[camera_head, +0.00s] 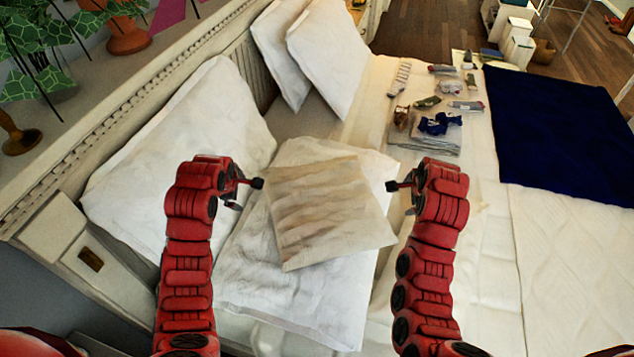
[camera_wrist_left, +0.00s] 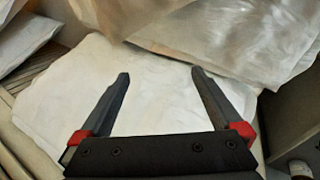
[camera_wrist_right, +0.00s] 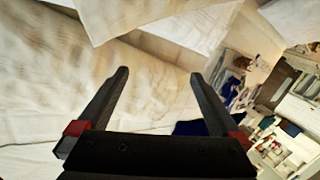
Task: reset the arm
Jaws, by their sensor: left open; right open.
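My left gripper (camera_head: 246,191) is open and empty, just left of a beige square cushion (camera_head: 325,212) lying on white pillows. In the left wrist view its two fingers (camera_wrist_left: 158,88) are spread above a white pillow (camera_wrist_left: 160,108), with the cushion (camera_wrist_left: 235,35) beyond. My right gripper (camera_head: 404,187) is open and empty, just right of the cushion's edge. In the right wrist view its fingers (camera_wrist_right: 159,85) are spread over the pale bedding (camera_wrist_right: 150,95), with a cushion corner at the top.
White pillows (camera_head: 180,165) lean on the headboard (camera_head: 130,110). Folded grey cloth (camera_head: 425,135), small socks and rolled items lie at the upper right. A dark blue cloth (camera_head: 565,130) covers the right side. Potted plants (camera_head: 125,35) stand at upper left. The lower right bedding (camera_head: 570,250) is clear.

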